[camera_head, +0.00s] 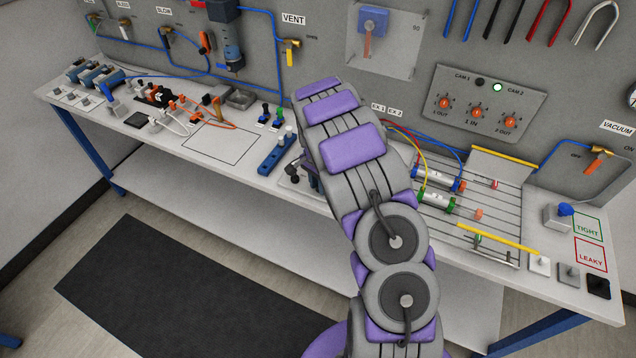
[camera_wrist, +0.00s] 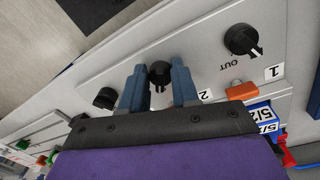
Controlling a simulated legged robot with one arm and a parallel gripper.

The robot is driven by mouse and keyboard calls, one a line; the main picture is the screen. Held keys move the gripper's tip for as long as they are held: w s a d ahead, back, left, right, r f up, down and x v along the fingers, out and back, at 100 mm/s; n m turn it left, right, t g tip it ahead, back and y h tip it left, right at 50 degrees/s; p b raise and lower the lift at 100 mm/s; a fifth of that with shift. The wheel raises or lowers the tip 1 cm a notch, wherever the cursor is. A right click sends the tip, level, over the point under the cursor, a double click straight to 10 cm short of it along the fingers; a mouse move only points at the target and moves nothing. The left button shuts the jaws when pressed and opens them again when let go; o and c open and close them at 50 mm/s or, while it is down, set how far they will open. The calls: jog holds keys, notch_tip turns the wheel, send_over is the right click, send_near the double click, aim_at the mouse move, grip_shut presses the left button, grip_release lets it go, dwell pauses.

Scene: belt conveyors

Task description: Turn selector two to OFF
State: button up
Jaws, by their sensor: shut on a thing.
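Selector two is a black knob (camera_wrist: 159,72) on a pale panel in the wrist view, with a "2" label (camera_wrist: 205,95) to its right. My gripper (camera_wrist: 156,82) has its two blue-grey fingers on either side of this knob and is shut on it. The knob's pointer is partly hidden between the fingers, and no OFF mark can be read. Selector one, a similar black knob (camera_wrist: 242,40), stands to the right by an "OUT" mark and a "1" label (camera_wrist: 272,72). In the head view my arm hides the gripper and selector two.
Another black knob (camera_wrist: 104,98) lies left of the fingers. An orange part (camera_wrist: 241,91) and blue blocks labelled 5/2 (camera_wrist: 262,116) are close on the right. In the head view, a blue bar (camera_head: 276,153) lies left of my arm and a slotted plate with cylinders (camera_head: 470,205) lies right.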

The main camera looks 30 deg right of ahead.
jog(key=shift+w+d, duration=0.1)
jog(key=shift+d, duration=0.25)
grip_shut()
jog(key=shift+n, duration=0.4)
jog(key=n+p, duration=0.2)
jog(key=shift+a+r+n, duration=0.1)
jog(key=shift+n, duration=0.3)
jog(key=n+p, duration=0.1)
jog(key=n, duration=0.1)
jog(key=shift+n+p, duration=0.35)
jog(key=shift+n, duration=0.05)
jog(key=n+p, duration=0.1)
jog(key=n, duration=0.2)
jog(key=shift+w+t+p, duration=0.1)
jog(key=shift+t+p, duration=0.2)
jog(key=shift+n+h+p, duration=0.3)
jog(key=shift+n+p, duration=0.15)
jog(key=shift+n, duration=0.75)
